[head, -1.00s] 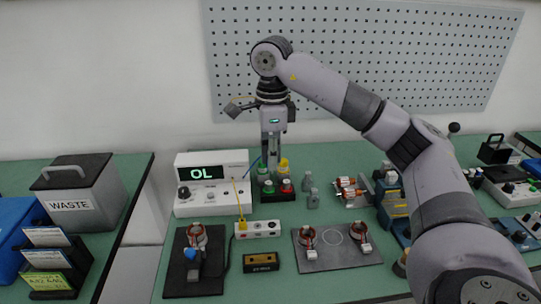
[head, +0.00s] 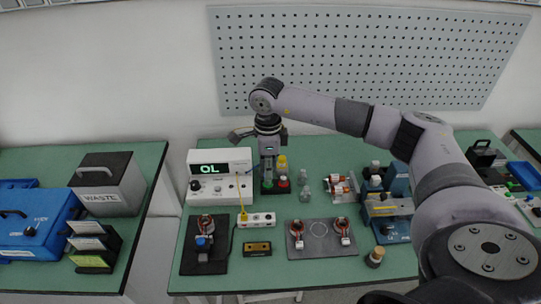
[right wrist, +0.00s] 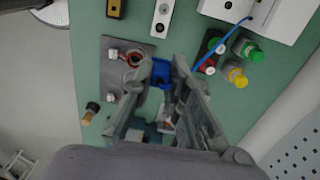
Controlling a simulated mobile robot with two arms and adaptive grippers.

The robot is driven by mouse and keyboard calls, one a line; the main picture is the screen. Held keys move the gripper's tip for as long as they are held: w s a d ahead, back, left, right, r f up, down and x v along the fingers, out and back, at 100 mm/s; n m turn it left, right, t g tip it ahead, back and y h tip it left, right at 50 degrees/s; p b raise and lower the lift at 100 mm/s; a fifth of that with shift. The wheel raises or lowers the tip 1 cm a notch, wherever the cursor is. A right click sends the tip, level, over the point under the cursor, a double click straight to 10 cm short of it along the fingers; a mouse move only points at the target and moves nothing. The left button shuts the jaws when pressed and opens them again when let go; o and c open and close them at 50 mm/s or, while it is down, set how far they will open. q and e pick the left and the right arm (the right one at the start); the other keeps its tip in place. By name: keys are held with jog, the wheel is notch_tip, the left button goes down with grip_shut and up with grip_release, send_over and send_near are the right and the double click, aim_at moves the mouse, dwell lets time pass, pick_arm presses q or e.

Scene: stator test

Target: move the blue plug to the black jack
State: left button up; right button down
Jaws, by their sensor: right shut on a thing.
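My right gripper (head: 268,170) hangs fingers-down in front of the cap-topped posts, beside the white meter. In the right wrist view the right gripper (right wrist: 166,72) is shut on the blue plug (right wrist: 160,72), which shows between its fingertips above the bench. A thin blue lead (right wrist: 234,30) runs from the meter (right wrist: 280,3) toward the fingers. The white strip (head: 257,220) lies in front of the meter. A small dark hole, possibly the black jack (right wrist: 160,28), shows near one end of it in the right wrist view. My left gripper is not in view.
The meter (head: 205,158) reads OL. A yellow lead runs from it to the strip. A grey plate (head: 320,254) with stators and a black-yellow box (head: 257,248) lie in front. A dark plate (head: 190,266) is at left.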

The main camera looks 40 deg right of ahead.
jog(key=shift+f+b, duration=5.15)
jog(key=shift+f, duration=3.6)
jog(key=shift+f+b, duration=0.7)
jog(key=shift+b, duration=0.2)
jog(key=shift+f, duration=0.15)
jog(key=shift+b, duration=0.3)
jog(key=shift+f, duration=0.3)
jog(key=c, duration=1.5)
grip_release()
